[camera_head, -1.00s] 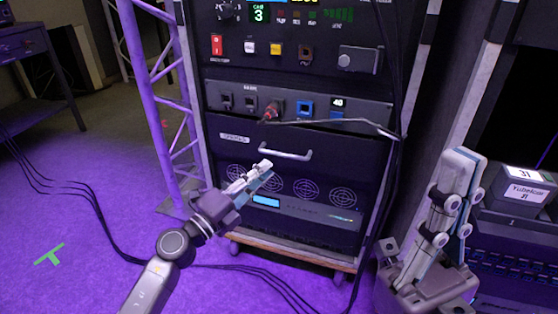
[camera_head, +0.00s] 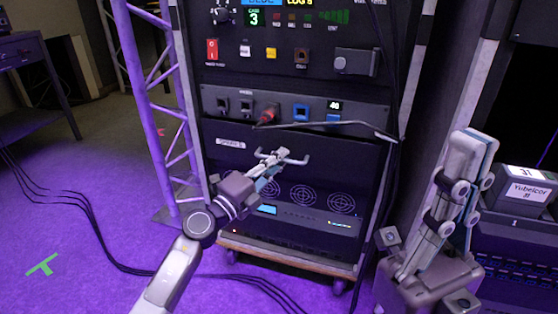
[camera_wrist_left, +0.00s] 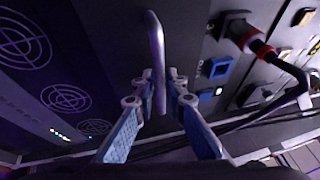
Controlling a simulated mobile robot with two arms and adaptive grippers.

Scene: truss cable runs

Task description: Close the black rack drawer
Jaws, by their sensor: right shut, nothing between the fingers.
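The black rack drawer (camera_head: 345,168) is low in the rack, with a silver bar handle (camera_head: 297,160) across its front. I cannot tell how far the drawer stands out. My left gripper (camera_head: 271,157) is at the handle's left part. In the left wrist view, its two fingertips (camera_wrist_left: 160,82) lie close on either side of the handle (camera_wrist_left: 156,45) and appear shut on it; any small gap is hard to see. My right gripper (camera_head: 474,142) is shut and empty, pointing up at the right, away from the drawer.
A connector panel (camera_head: 350,117) with a red plug (camera_head: 267,115) is above the drawer, and a cable sags in front of it. Fan grilles (camera_head: 302,195) are below. A purple truss (camera_head: 150,100) stands left of the rack. Cables (camera_head: 95,225) lie on the open floor.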

